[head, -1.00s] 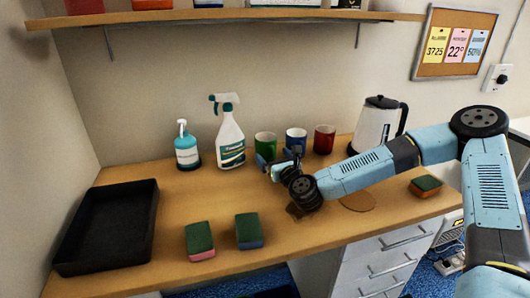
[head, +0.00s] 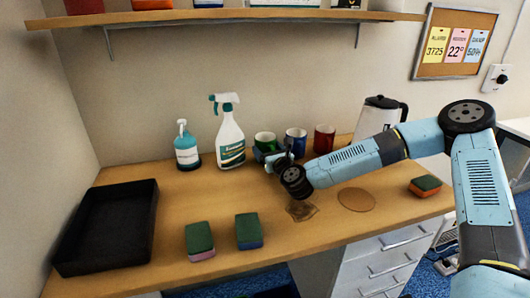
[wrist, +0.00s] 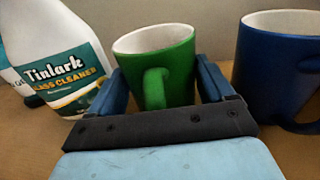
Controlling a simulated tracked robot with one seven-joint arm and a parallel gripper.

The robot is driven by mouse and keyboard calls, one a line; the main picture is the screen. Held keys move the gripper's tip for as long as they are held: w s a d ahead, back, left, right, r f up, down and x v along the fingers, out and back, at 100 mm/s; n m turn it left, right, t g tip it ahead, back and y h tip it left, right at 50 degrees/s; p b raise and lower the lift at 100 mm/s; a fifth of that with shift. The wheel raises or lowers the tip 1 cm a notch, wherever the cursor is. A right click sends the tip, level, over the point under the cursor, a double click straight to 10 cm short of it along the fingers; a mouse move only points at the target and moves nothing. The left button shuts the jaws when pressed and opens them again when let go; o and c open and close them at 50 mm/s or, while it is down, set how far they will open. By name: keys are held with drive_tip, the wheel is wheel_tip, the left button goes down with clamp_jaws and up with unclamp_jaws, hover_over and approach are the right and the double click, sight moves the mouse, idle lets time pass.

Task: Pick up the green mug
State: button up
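The green mug (wrist: 180,75) stands upright on the desk, its handle facing my gripper in the wrist view. In the head view the green mug (head: 265,140) is at the back of the desk, partly hidden by my gripper. My gripper (wrist: 160,90) is open, with one finger on each side of the mug's lower body. I cannot tell whether the fingers touch the mug. In the head view my gripper (head: 272,157) reaches in from the right.
A blue mug (wrist: 275,65) stands close on the right, with a red mug (head: 325,138) beyond it. A glass cleaner bottle (wrist: 55,60) is close on the left. A kettle (head: 375,118), a black tray (head: 150,215) and several sponges (head: 249,230) are farther off.

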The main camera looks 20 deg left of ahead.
drive_tip(key=c, duration=0.6)
drive_tip(key=shift+c, duration=0.3)
drive_tip(key=shift+r, duration=0.1)
